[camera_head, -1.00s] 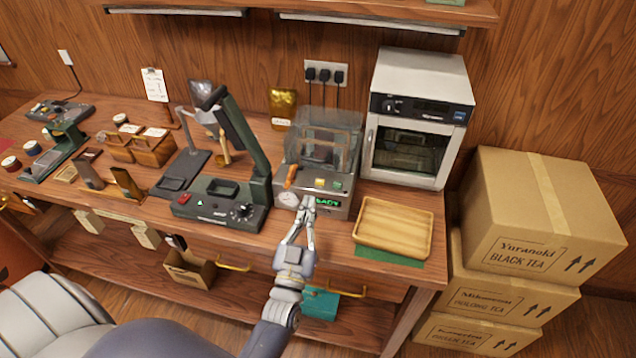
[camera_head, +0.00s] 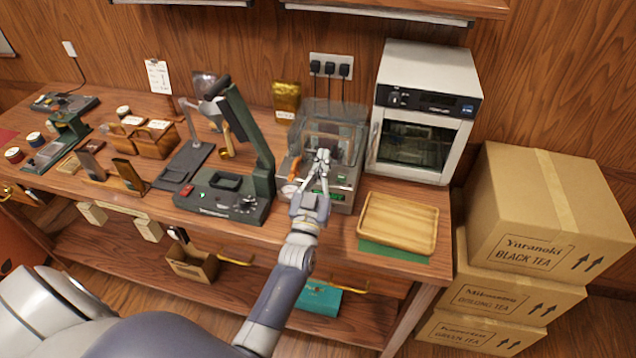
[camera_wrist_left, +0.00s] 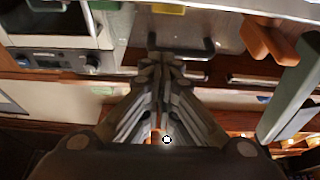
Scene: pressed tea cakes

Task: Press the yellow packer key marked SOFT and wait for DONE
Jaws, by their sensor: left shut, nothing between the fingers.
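The packer (camera_head: 345,131) is a grey machine with a clear lid, an orange lever (camera_head: 292,171) and a green lit display at its front. My arm partly covers the display, and I cannot read its text. My left gripper (camera_head: 322,155) is shut and empty in front of the lid, over the key panel. In the head view it hides the yellow key. A yellow patch, likely that key (camera_wrist_left: 168,9), shows at the top edge of the left wrist view, beyond the shut fingertips (camera_wrist_left: 165,62). I cannot tell any contact. My right gripper is out of view.
A wooden tray (camera_head: 362,221) on a green mat lies right of the packer. A white oven (camera_head: 426,67) stands behind it. A dark green press (camera_head: 262,160) stands close on the left. Stacked tea boxes (camera_head: 545,209) fill the floor at right.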

